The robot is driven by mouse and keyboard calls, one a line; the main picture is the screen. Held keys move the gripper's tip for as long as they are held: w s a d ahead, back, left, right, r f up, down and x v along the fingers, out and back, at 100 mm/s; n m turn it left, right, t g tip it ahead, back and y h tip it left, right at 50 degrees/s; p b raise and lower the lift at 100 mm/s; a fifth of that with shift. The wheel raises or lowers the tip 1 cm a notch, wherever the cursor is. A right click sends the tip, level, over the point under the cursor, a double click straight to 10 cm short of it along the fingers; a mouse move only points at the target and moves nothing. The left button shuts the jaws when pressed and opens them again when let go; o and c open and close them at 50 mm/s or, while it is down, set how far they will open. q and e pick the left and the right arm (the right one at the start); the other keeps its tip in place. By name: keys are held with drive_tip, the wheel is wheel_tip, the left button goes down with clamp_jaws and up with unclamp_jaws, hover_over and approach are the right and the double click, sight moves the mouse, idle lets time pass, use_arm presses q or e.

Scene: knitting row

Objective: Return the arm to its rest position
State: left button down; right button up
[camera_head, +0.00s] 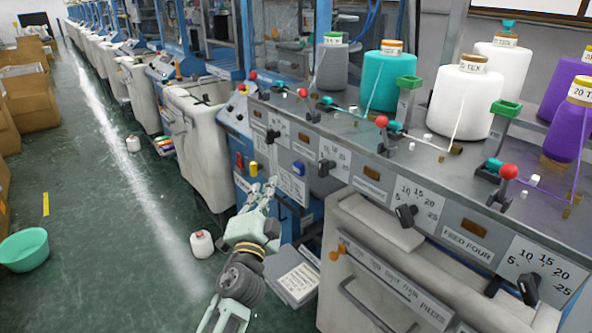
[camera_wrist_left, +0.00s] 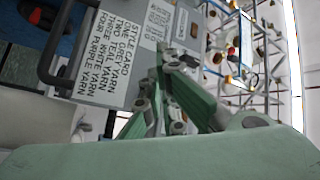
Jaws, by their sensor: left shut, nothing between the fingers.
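My left arm rises from the bottom of the head view, and its pale green left gripper (camera_head: 268,190) is shut and empty. It is in front of the grey machine panel, near a white label plate (camera_head: 292,185); I cannot tell whether it touches it. In the left wrist view the shut fingers (camera_wrist_left: 163,88) show in front of a style card (camera_wrist_left: 152,32) listing yarns. The right gripper is not in view.
The panel (camera_head: 372,173) with knobs and yarn cones, such as a white cone (camera_head: 465,103), fills the right. A white cone (camera_head: 202,244) stands on the floor near my arm. A green basin (camera_head: 24,250) sits at left. The green aisle floor (camera_head: 110,220) is mostly clear.

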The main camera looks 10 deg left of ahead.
use_arm(q)
drive_tip(key=s+d+f+n+g+h, duration=0.1)
drive_tip(key=s+f+g, duration=0.2)
drive_tip(key=f, duration=1.3)
drive_tip(key=s+f+n+g, duration=0.1)
drive_tip(key=s+f+g, duration=0.25)
drive_tip(key=f, duration=1.25)
drive_tip(key=s+f+n+g+h, duration=0.1)
drive_tip(key=s+f+g, duration=0.2)
drive_tip(key=s+f, duration=0.6)
drive_tip(key=s+f+n+g, duration=0.1)
drive_tip(key=s+f+g, duration=0.1)
drive_tip(key=s+f, duration=0.65)
drive_tip(key=s+f+n+g, duration=0.1)
drive_tip(key=s+f+g, duration=0.1)
drive_tip(key=s+f, duration=0.4)
drive_tip(key=s+a+f+n+g, duration=0.1)
drive_tip(key=s+f+g, duration=0.2)
drive_tip(key=s, duration=1.4)
drive_tip(key=s+a+f+n+g, duration=0.1)
drive_tip(key=s+f+n+g, duration=0.1)
drive_tip(key=s+f, duration=0.7)
drive_tip(key=s+g, duration=0.1)
drive_tip(key=s, duration=0.1)
drive_tip(key=shift+s+a+f, duration=0.2)
drive_tip(key=shift+s+f, duration=0.1)
drive_tip(key=shift+s, duration=0.1)
